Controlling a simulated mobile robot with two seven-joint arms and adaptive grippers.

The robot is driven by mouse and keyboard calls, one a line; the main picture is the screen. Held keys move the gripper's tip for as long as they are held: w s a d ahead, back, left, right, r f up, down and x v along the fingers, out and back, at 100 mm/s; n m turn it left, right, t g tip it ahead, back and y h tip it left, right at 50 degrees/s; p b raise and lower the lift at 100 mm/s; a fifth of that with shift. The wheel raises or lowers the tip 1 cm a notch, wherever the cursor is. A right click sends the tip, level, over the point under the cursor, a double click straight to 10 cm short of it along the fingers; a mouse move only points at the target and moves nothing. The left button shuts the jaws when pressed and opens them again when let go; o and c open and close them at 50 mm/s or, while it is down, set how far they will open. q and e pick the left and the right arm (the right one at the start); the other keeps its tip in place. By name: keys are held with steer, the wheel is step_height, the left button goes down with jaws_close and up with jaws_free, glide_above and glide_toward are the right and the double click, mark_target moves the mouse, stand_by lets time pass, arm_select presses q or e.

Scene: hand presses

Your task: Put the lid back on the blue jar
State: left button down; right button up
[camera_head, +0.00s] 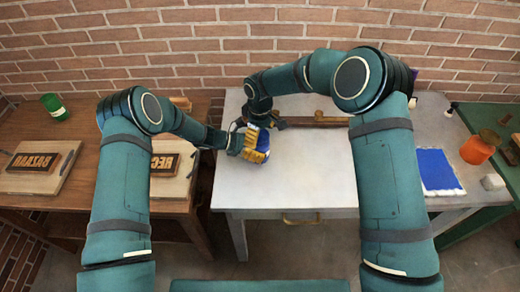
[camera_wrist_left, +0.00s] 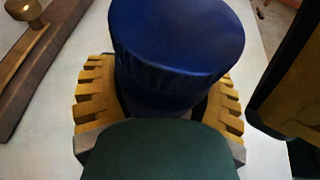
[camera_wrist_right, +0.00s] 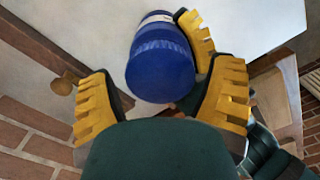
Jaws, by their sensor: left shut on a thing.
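The blue jar (camera_head: 264,140) is held just above the white table, partly hidden by the grippers in the head view. My left gripper (camera_head: 250,143) is shut on it. In the left wrist view, the yellow fingers sit on either side of a blue ribbed cylinder (camera_wrist_left: 178,45). In the right wrist view, the blue lid (camera_wrist_right: 160,70) appears at the jar's near end, with a white label band (camera_wrist_right: 156,19) beyond. I cannot tell how firmly it is seated. My right gripper (camera_wrist_right: 163,95) is open, its fingers spread apart on either side of the lid end.
A wooden bar with a knob (camera_head: 325,120) lies at the back of the white table (camera_head: 300,185). A blue sheet (camera_head: 436,168) and an orange jar (camera_head: 479,148) are to the right. A green cup (camera_head: 53,105) and letter blocks (camera_head: 44,158) are on the left table. The white table's front is clear.

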stand_by(0.3)
steer(key=shift+r, duration=2.25)
steer(key=shift+o, duration=0.4)
steer(key=shift+r+n, duration=1)
steer(key=shift+r, duration=0.75)
steer(key=shift+f, duration=0.1)
steer(key=shift+f, duration=3.95)
